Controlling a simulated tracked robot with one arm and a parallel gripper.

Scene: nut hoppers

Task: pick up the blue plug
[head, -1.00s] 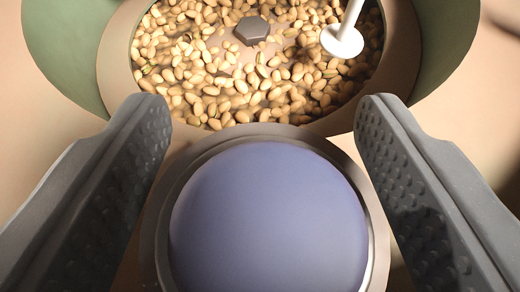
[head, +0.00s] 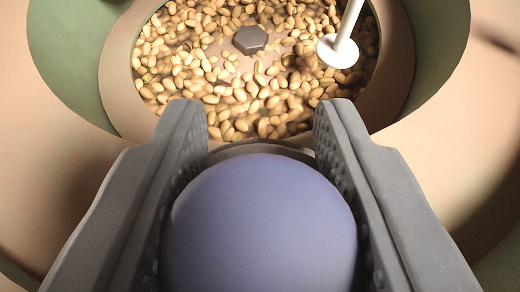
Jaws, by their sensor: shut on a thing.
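The blue plug (head: 260,230) is a large, smooth, rounded blue-violet thing at the bottom middle of the head view. My gripper (head: 258,125) has one dark grey finger on each side of it, with studded inner faces. The fingers are shut on the plug at its left and right sides. The plug's lower part runs out of the picture, and its sides are partly hidden by the fingers. A dark rim (head: 262,150) shows just behind the plug's top edge.
Beyond the fingertips is a round hopper with a tan rim (head: 118,85) and a green outer wall (head: 60,65), filled with nuts (head: 215,85). A dark hexagonal knob (head: 250,39) sits among the nuts. A white rod with a disc foot (head: 338,52) stands at the right.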

